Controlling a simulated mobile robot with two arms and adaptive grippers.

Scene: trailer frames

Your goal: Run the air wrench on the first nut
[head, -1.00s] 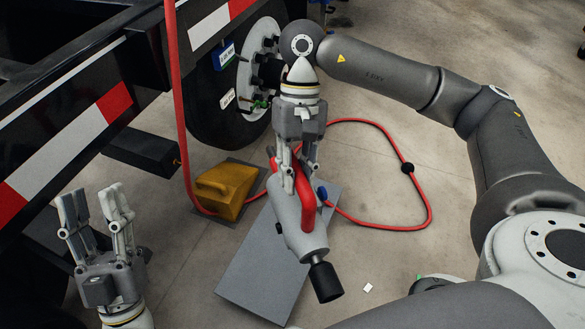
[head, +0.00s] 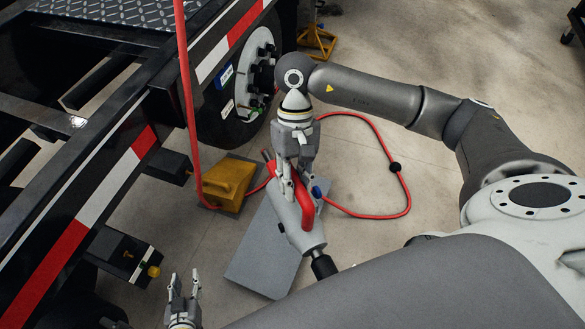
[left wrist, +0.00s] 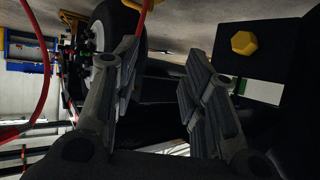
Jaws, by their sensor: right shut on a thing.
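The air wrench (head: 300,230) is grey with a red handle and a black socket (head: 323,266). My right gripper (head: 292,190) is shut on its red handle and holds it above the grey mat, socket pointing toward me. The wheel hub with its nuts (head: 262,72) is on the trailer wheel at the upper middle, well apart from the socket; I cannot tell which nut is the first. My left gripper (head: 182,290) is open and empty at the bottom of the head view. Its spread fingers also show in the left wrist view (left wrist: 158,85).
A yellow wheel chock (head: 227,182) sits on the floor by the tyre (head: 222,120). A red hose (head: 187,100) hangs in front of the trailer frame and loops across the floor. The trailer frame (head: 95,195) fills the left side.

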